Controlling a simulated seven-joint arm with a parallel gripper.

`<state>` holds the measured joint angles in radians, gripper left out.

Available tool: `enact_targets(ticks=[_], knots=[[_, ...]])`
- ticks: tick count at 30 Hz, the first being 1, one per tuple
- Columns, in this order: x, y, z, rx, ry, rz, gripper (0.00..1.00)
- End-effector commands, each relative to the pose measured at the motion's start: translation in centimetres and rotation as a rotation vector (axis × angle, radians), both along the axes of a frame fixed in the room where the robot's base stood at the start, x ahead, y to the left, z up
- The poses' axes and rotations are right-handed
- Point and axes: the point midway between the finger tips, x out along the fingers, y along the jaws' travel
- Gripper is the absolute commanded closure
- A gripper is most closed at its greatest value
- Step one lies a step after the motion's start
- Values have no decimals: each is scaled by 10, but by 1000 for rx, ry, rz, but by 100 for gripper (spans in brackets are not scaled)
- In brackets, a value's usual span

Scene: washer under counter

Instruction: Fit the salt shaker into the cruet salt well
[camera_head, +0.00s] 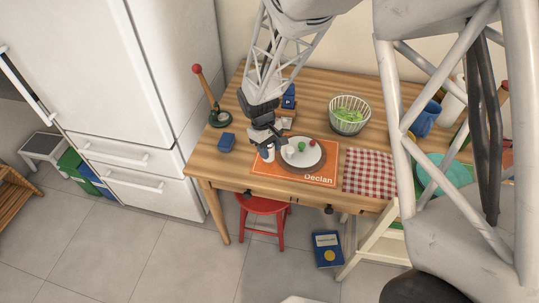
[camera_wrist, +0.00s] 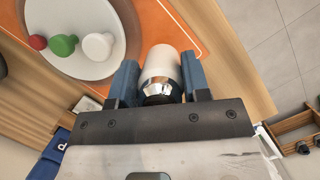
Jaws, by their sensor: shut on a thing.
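My gripper (camera_head: 266,143) is shut on the salt shaker, a white cylinder with a shiny metal end. The shaker (camera_wrist: 163,66) lies between the two blue finger pads (camera_wrist: 158,80) in the wrist view. In the head view the shaker (camera_head: 269,155) shows below the fingers, over the left part of the orange placemat. Whether it touches the mat is unclear. A blue block marked P (camera_head: 288,102), possibly part of the cruet, stands behind my gripper, with a pale grey piece (camera_head: 287,123) in front of it. The arm partly hides this area, and no salt well is clearly visible.
A white plate (camera_head: 318,161) with white, green and red pieces sits on the placemat (camera_head: 325,179), right of my gripper. A blue box (camera_head: 227,142) and a red-knobbed stand (camera_head: 220,119) are left. A bowl (camera_head: 349,115) stands back right; a checked cloth (camera_head: 369,171) lies right.

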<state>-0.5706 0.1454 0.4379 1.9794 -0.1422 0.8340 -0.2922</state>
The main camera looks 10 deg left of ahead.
Motion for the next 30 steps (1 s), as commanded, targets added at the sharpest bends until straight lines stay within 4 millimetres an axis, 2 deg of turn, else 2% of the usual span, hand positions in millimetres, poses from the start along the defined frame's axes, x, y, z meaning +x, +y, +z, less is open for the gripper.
enact_targets(ticks=[5,15,29,30], knots=[[0,0,-5,-1,1,0,86],[0,0,-34,0,0,0,86],[0,0,-38,0,0,0,86],[0,0,-38,0,0,0,55]])
